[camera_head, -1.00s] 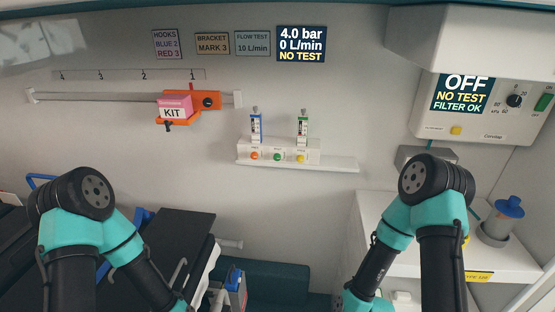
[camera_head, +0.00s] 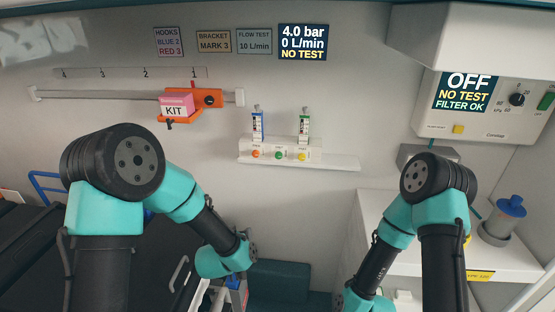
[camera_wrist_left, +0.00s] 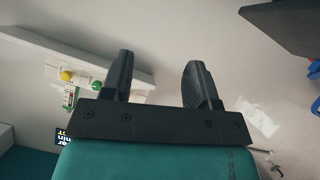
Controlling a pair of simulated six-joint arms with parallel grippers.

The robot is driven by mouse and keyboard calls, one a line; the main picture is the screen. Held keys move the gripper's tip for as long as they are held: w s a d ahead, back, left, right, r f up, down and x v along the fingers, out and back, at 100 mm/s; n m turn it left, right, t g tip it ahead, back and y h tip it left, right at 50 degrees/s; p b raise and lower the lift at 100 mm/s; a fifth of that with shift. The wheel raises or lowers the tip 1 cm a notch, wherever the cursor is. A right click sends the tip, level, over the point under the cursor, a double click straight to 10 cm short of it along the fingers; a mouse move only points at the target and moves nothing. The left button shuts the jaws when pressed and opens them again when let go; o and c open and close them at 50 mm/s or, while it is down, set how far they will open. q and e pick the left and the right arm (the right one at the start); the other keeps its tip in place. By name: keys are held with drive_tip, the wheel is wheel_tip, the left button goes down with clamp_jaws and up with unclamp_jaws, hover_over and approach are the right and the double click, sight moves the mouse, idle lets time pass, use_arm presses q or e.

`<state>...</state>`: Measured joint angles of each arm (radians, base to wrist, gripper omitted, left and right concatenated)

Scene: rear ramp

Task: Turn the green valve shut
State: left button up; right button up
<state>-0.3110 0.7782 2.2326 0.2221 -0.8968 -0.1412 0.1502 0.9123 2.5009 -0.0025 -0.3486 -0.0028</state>
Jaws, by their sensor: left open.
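A white wall panel (camera_head: 325,163) on the back wall carries an orange, a green (camera_head: 278,155) and a yellow (camera_head: 302,156) knob in a row. A blue-marked flowmeter (camera_head: 258,126) and a green-marked flowmeter (camera_head: 304,126) stand upright above them. I cannot tell which green part is the valve. In the left wrist view the green knob (camera_wrist_left: 97,85), yellow knob (camera_wrist_left: 66,75) and green-marked flowmeter (camera_wrist_left: 70,97) show beyond the fingers. My left gripper (camera_wrist_left: 158,78) is open and empty, apart from the panel. Its fingers do not show in the head view. My right gripper is out of view.
A display (camera_head: 303,42) reads 4.0 bar, 0 L/min, NO TEST. A pink KIT box (camera_head: 176,105) sits on an orange bracket on a rail at left. A white unit (camera_head: 490,105) reading OFF and a counter (camera_head: 500,255) with a blue-topped canister (camera_head: 509,207) stand at right.

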sight(278, 156)
use_arm(q)
drive_tip(key=w+d+r+t, duration=0.1)
drive_tip(key=d+r, duration=0.3)
drive_tip(key=r, duration=0.4)
drive_tip(key=w+d+r+t, duration=0.2)
drive_tip(key=d+r+t, duration=0.2)
drive_tip(key=r, duration=0.4)
drive_tip(key=shift+d+r+h, duration=0.15)
drive_tip(key=shift+d+h, duration=0.25)
drive_tip(key=shift+d, duration=0.4)
drive_tip(key=x, duration=1.7)
drive_tip(key=shift+w+r, duration=0.25)
drive_tip(key=shift+r, duration=0.05)
drive_tip(key=shift+c, duration=0.4)
drive_tip(key=c, duration=0.8)
drive_tip(key=shift+c, duration=0.2)
